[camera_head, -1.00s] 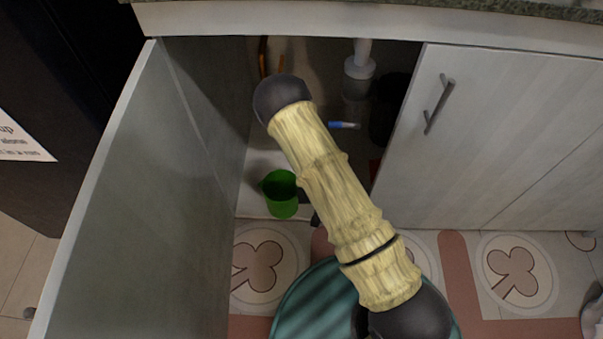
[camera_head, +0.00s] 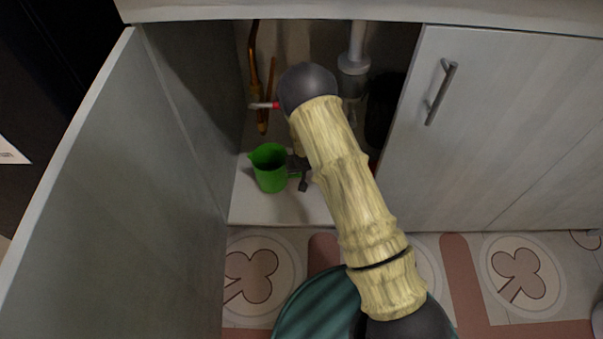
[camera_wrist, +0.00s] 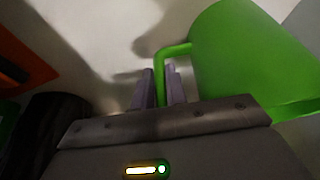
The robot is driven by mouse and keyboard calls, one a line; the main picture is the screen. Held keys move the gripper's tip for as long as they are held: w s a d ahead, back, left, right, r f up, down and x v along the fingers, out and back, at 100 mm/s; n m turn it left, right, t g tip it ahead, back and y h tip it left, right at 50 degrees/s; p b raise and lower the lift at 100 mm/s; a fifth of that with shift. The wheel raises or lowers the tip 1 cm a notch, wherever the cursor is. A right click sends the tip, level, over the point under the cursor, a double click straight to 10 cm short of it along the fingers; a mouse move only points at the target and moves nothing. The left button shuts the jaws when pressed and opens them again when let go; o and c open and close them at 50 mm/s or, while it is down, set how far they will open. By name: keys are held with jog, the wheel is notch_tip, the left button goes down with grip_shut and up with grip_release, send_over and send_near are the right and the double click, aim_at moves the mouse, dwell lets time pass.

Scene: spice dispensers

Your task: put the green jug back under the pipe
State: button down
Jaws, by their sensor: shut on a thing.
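The green jug (camera_head: 269,169) is inside the open cabinet, at the left near the front edge of its floor. It looks upright, with its handle toward the right. My gripper (camera_head: 303,178) is at the jug's right side, partly hidden by my arm. In the wrist view, my gripper (camera_wrist: 160,84) is shut on the jug's handle, and the jug (camera_wrist: 238,55) fills the upper right. The white pipe (camera_head: 355,45) comes down at the back right of the cabinet, right of my arm. I cannot tell whether the jug touches the floor.
The open cabinet door (camera_head: 120,190) stands close on the left. The closed door (camera_head: 500,130) bounds the right. Copper-coloured pipes (camera_head: 254,70) run down the back left. A dark object (camera_head: 382,110) stands behind my arm at the right. The cabinet floor (camera_head: 262,208) is clear in front of the jug.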

jog(key=shift+w+a+f+b, duration=0.1)
jog(key=shift+w+f+b, duration=0.25)
jog(key=shift+b, duration=0.05)
jog(key=shift+f+b, duration=1.15)
jog(key=shift+f, duration=0.25)
jog(key=shift+f, duration=0.1)
jog(key=c, duration=1.4)
grip_release()
